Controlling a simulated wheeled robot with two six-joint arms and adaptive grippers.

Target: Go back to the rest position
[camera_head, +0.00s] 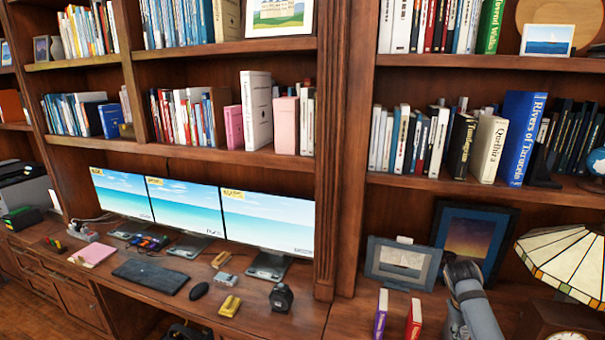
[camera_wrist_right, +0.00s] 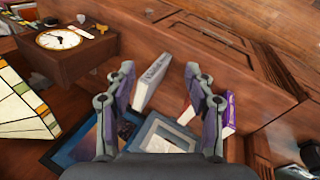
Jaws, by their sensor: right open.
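My right gripper (camera_wrist_right: 158,68) is open and empty in the right wrist view, its two fingers spread apart. A pale-covered book (camera_wrist_right: 150,82) shows between and beyond the fingers, and a purple book (camera_wrist_right: 228,112) shows to the right of the right finger. In the head view a purple book (camera_head: 381,312) and a red book (camera_head: 414,320) stand upright on the desk at the lower right. My grey right arm rises just right of them, in front of the picture frames. My left gripper is in neither view.
A grey picture frame (camera_head: 402,264), a dark picture frame (camera_head: 470,236) and a stained-glass lamp (camera_head: 568,262) stand close around the right arm. A clock (camera_wrist_right: 60,38) shows in the wrist view. Monitors (camera_head: 262,220) and a keyboard (camera_head: 150,276) occupy the desk at left. Bookshelves fill the back.

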